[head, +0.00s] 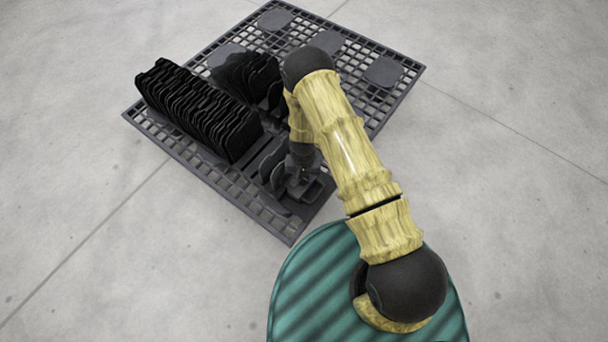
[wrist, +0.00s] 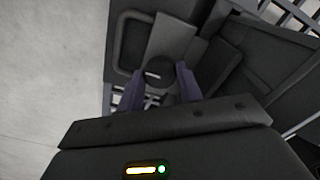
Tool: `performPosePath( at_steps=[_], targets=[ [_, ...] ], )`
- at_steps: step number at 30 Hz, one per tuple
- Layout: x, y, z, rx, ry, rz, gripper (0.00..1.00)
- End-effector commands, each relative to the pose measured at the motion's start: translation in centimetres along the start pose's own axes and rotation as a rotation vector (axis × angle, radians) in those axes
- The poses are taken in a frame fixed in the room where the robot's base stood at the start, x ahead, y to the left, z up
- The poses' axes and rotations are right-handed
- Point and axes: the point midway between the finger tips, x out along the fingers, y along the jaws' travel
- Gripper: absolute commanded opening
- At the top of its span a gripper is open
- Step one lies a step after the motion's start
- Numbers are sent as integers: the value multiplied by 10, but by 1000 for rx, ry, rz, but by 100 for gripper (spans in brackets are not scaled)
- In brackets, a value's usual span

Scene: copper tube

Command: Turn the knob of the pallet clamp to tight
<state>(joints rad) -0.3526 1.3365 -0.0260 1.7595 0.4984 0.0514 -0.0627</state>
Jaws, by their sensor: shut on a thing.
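The knob (wrist: 158,72) is a small dark round cap with a short pale line across its face, in the middle of the wrist view. The line lies roughly left to right in that view. My gripper (wrist: 160,84) is shut on the knob, one purple-grey finger on each side. The knob sits by a grey strip of the dark clamp (wrist: 130,45). In the head view my gripper (head: 301,172) reaches down to the clamp (head: 310,192) at the pallet's near corner. The knob is hidden there by my arm.
The dark grid pallet (head: 290,236) lies on a pale concrete floor. A long row of black plates (head: 197,108) stands on its left part, with a second, shorter stack (head: 245,75) behind. Upright dark plates (head: 271,160) stand just left of the clamp. The surrounding floor is clear.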

Motion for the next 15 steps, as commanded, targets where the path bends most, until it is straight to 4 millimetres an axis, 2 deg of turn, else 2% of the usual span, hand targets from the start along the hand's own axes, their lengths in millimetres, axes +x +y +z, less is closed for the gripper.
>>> performPosePath(
  at_steps=[7, 8, 10, 15],
  targets=[
    [0, -2, 2, 1, -4, -2, 13],
    [0, -2, 1, 1, -3, -2, 41],
    [0, -2, 1, 0, -3, -2, 55],
    [0, -1, 1, 0, -2, -1, 57]
  ],
)
